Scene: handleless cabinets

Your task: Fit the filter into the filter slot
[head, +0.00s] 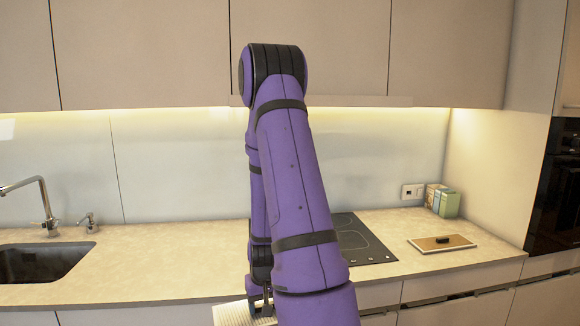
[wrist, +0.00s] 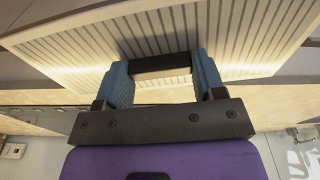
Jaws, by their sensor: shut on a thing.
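The filter (head: 232,314) is a pale, ribbed flat panel, low in the head view in front of the counter edge and cut off by the frame. My gripper (head: 261,304) is shut on its dark handle, partly hidden by my arm. In the wrist view, the blue fingers of my gripper (wrist: 162,66) stand at both ends of the black handle, and the ribbed filter (wrist: 235,35) spreads behind them. I cannot make out the filter slot; a thin hood-like strip (head: 365,101) runs under the upper cabinets above the hob, its underside hidden.
The counter (head: 160,262) holds a sink (head: 40,262) with a tap (head: 45,205) at left. A dark hob (head: 358,240) sits behind my arm. Upper cabinets (head: 440,50) hang above.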

